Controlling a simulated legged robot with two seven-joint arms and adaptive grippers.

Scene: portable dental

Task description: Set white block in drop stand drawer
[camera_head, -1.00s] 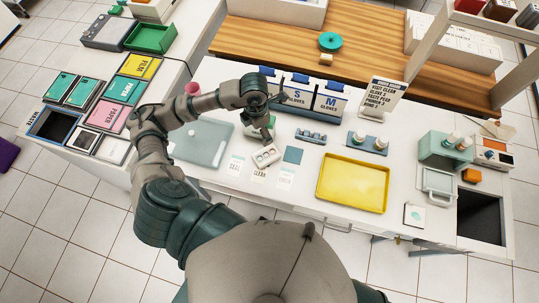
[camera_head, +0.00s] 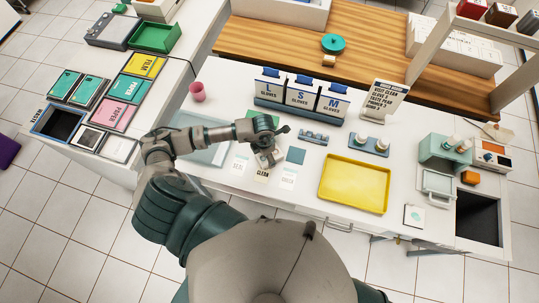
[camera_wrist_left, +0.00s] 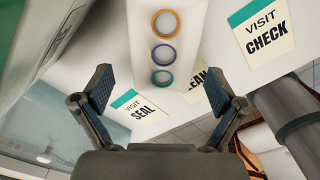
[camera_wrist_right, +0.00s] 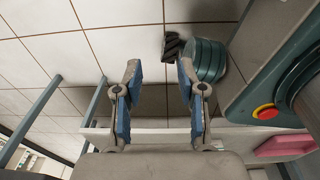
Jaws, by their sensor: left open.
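The white block (camera_wrist_left: 140,40) shows in the left wrist view with three coloured rings on its face. It lies ahead of my left gripper (camera_wrist_left: 158,88), whose fingers are open and apart with nothing held between them. In the head view the left gripper is over the block near the CLEAN card (camera_head: 263,173) and partly hides it. A mint-green stand (camera_head: 432,147) with white bottles stands at the right; a pale drawer or tray (camera_head: 438,184) juts from its front. My right gripper (camera_wrist_right: 158,90) is open and empty, seen only in its wrist view above the floor.
A yellow tray (camera_head: 354,185) lies between the block and the mint stand. Glove boxes (camera_head: 299,95), a blue holder with bottles (camera_head: 369,145) and a sign (camera_head: 385,100) stand behind. An orange block (camera_head: 469,177) and a dark open bin (camera_head: 478,218) are at the far right.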

